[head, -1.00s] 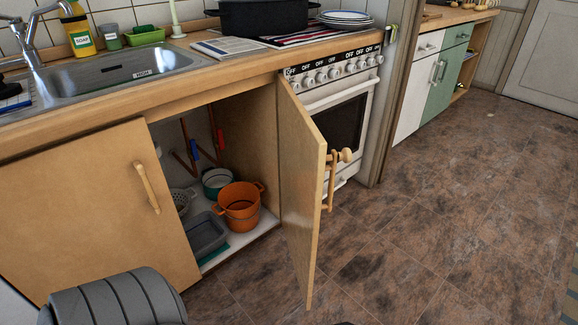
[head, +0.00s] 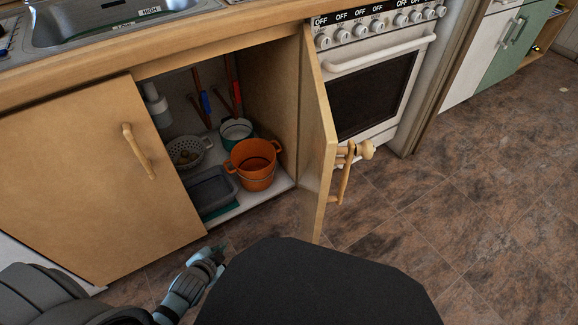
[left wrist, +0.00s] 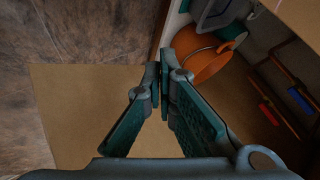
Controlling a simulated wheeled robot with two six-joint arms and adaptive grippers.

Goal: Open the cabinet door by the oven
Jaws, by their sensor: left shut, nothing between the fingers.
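The cabinet door by the oven (head: 318,140) stands open, its edge toward me and its wooden handle (head: 344,175) on the side facing the oven (head: 365,95). My left gripper (head: 222,250) is low in front of the cabinet opening, left of the open door and apart from it in the head view. In the left wrist view its fingers (left wrist: 161,75) are closed together and empty. An orange pot (left wrist: 205,62) shows beyond them, and a wooden panel (left wrist: 75,110) lies to the left; I cannot tell which panel it is. My right gripper is not in view.
The left cabinet door (head: 90,185) is closed. Inside the cabinet are the orange pot (head: 252,165), a colander (head: 188,152), a grey tray (head: 211,190) and pipes. The sink (head: 110,18) is above. The brown floor (head: 480,220) at right is clear.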

